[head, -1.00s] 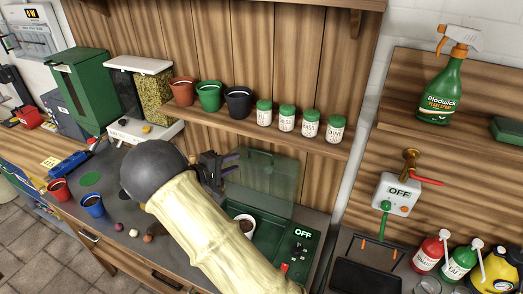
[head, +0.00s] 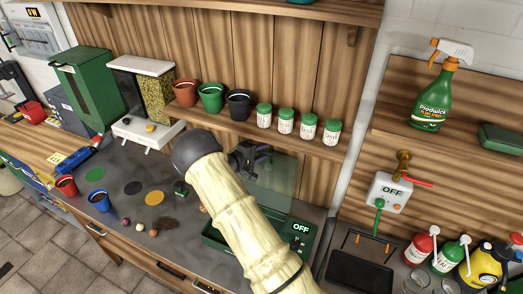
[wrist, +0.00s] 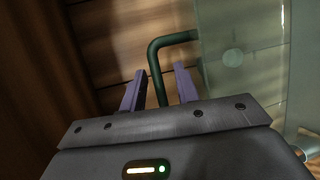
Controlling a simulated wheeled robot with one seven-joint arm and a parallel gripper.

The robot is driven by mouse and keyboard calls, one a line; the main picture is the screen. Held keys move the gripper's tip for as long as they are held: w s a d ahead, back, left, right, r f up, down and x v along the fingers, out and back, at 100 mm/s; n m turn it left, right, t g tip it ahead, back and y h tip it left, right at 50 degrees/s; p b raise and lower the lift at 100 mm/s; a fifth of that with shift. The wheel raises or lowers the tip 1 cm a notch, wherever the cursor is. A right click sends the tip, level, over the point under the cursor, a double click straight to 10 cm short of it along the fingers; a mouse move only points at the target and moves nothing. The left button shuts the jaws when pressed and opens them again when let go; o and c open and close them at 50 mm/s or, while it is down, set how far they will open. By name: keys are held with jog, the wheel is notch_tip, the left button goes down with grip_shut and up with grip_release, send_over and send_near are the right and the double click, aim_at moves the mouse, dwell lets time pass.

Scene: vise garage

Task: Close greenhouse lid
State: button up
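The greenhouse has a green base (head: 213,238) on the grey bench and a see-through greenish lid (head: 278,180) that stands raised at its back. My arm covers much of the base and part of the lid. In the wrist view the clear lid panel (wrist: 238,70) fills the upper right, with a dark green bent handle (wrist: 172,40) at its left. My gripper (head: 256,155) is at the lid's upper left. In the wrist view my gripper (wrist: 158,88) has its two purple fingers apart, with the handle's bar between them. Contact with the bar cannot be told.
A wooden shelf above holds pots (head: 210,97) and several green-capped jars (head: 285,122). The wooden wall is close behind the lid. An OFF panel (head: 301,228) is at the base's right. Small cups (head: 98,200) and loose bits lie on the bench at left.

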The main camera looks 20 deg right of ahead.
grip_shut()
jog(key=shift+s+a+f+b, duration=0.1)
jog(key=shift+s+b, duration=0.05)
jog(key=shift+b, duration=0.2)
